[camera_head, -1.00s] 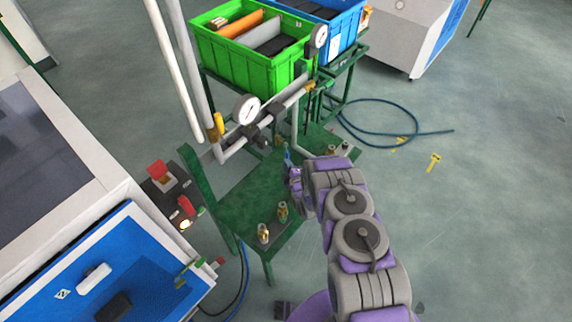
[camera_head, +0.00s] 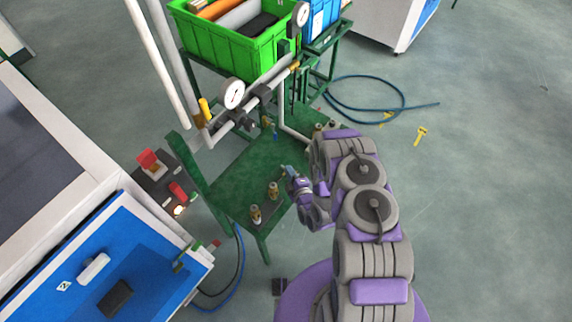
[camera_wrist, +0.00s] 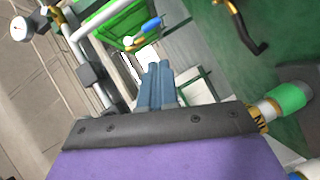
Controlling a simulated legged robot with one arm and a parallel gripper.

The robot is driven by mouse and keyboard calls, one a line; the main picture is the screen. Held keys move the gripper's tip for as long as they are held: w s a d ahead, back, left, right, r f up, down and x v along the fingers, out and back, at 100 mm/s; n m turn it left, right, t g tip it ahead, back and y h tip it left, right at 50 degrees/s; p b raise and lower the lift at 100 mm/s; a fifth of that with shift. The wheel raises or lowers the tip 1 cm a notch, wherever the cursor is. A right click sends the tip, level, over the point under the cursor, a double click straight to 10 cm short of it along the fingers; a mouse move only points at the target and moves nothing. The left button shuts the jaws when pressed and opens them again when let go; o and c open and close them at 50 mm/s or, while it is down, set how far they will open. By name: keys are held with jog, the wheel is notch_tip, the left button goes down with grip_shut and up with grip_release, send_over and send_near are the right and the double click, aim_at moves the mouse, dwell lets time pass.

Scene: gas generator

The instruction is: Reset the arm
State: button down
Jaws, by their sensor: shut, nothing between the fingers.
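My arm reaches up from the bottom right in the head view, bent, with its purple and grey links beside the green table (camera_head: 245,165). My gripper (camera_head: 288,172) is small there and hangs over the table's right part, beside two brass fittings (camera_head: 273,190). In the wrist view my gripper (camera_wrist: 154,78) shows two blue-grey fingers pressed together with nothing between them. Part of the wrist and the gripper's far side is hidden by the arm in the head view.
A pipe with white gauges (camera_head: 233,94) runs above the table. A green crate (camera_head: 235,50) and a blue crate (camera_head: 322,18) stand behind. A control box with red switches (camera_head: 158,180) is at left. A blue hose (camera_head: 375,108) and yellow pieces (camera_head: 421,136) lie on open floor at right.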

jog(key=shift+s+d, duration=0.1)
jog(key=shift+s, duration=0.25)
jog(key=w+d+r+m+g+h, duration=0.35)
jog(key=w+d+r, duration=0.3)
jog(key=r, duration=0.25)
jog(key=s+d+r+m+g+h+b, duration=0.1)
jog(key=s+d+r+m+g, duration=0.15)
jog(key=r, duration=0.45)
jog(key=s+d+r+m+g+h, duration=0.1)
jog(key=s+d+r+m+g, duration=0.15)
jog(key=r, duration=0.35)
jog(key=s+r+m+g, duration=0.2)
jog(key=s+r, duration=0.4)
jog(key=s, duration=0.6)
jog(key=s+a+r+m+g, duration=0.1)
jog(key=s+r+m+g, duration=0.2)
jog(key=s+r, duration=0.4)
jog(key=s+r+m+g, duration=0.3)
jog(key=s+r+m, duration=0.2)
jog(key=s, duration=1.4)
notch_tip(320, 180, up, 2)
jog(key=shift+a+r+b, duration=0.1)
jog(key=shift+a+b, duration=0.05)
jog(key=shift+b, duration=0.25)
